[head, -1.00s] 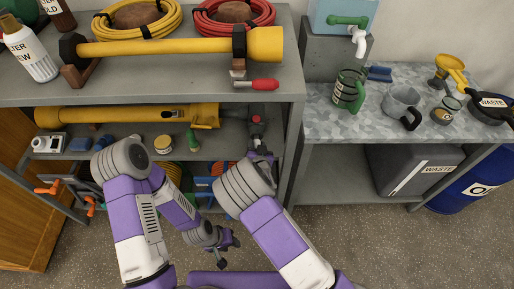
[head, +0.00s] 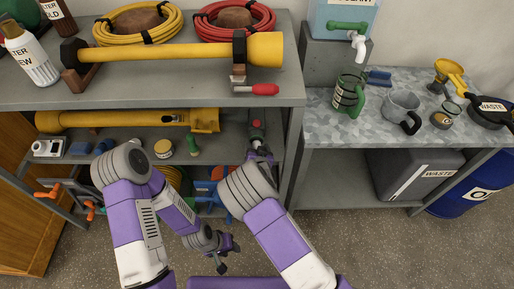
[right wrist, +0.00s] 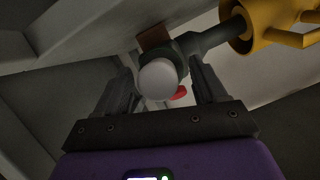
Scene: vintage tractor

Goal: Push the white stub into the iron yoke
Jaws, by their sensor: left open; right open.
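The white stub (right wrist: 158,78) shows in the right wrist view as a pale round end, facing the camera. It sits at the dark iron yoke (right wrist: 188,45), which joins a yellow shaft (right wrist: 262,25); how deep the stub sits is not clear. My right gripper (right wrist: 165,80) is open, with one finger on each side of the stub and no clear contact. In the head view the right gripper (head: 262,153) is at the lower shelf, just below the dark yoke end (head: 256,115). My left gripper (head: 224,256) is open and empty, low in front of the shelf.
The lower shelf (head: 115,150) also holds a yellow shaft (head: 120,120), a tin (head: 164,148) and a green-handled item (head: 192,145). The shelf top (head: 160,85) lies above the right gripper. A metal leg (head: 292,150) stands close to its right.

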